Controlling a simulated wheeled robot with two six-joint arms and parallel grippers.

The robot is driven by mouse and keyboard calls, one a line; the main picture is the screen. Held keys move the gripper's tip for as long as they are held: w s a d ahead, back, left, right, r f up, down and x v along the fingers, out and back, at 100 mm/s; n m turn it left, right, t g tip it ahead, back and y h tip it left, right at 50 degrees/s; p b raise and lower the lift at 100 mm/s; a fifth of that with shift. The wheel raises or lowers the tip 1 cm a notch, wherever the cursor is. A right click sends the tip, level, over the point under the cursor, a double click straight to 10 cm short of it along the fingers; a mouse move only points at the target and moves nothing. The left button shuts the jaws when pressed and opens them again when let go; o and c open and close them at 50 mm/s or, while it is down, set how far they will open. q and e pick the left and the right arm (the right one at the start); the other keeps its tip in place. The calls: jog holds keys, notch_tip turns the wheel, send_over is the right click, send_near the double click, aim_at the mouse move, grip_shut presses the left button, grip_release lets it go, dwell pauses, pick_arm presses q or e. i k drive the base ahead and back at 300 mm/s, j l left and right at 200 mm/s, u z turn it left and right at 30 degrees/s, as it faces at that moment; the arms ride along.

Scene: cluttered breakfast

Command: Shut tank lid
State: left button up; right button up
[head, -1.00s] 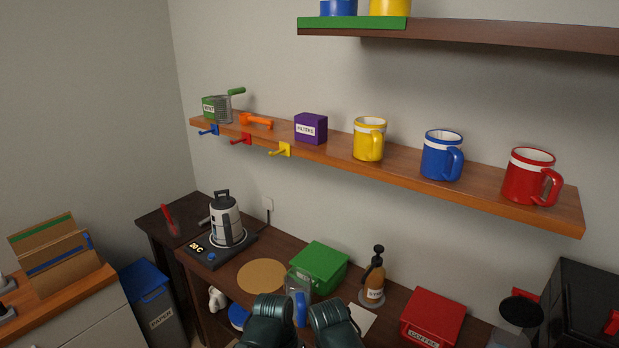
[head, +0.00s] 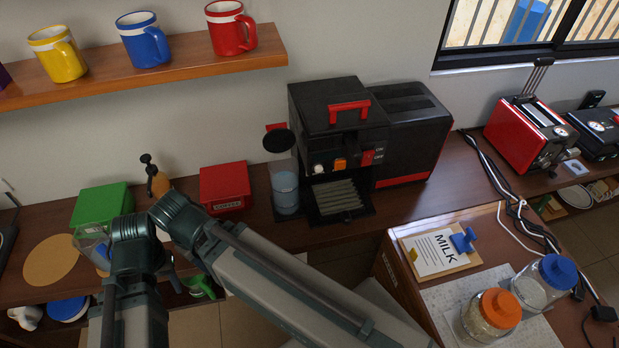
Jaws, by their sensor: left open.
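The black round tank lid (head: 278,140) stands raised at the back of the clear water tank (head: 285,187), so the tank is open. The tank holds bluish water and stands at the left side of the black coffee machine (head: 337,118). My left gripper (head: 172,272) shows only as a small dark part between and below my arm links, left of the tank and well apart from it. It is open; its fingertips are mostly hidden. My right gripper cannot be made out.
A red coffee box (head: 225,187), a syrup bottle (head: 158,180) and a green box (head: 101,206) stand left of the tank. A shelf (head: 190,72) with mugs hangs above. A milk clipboard (head: 437,252) and two lidded jars lie on the front right counter.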

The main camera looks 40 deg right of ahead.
aim_at(279, 138)
jog(key=z, duration=1.1)
jog(key=k+j, duration=0.4)
jog(key=i+l, duration=0.4)
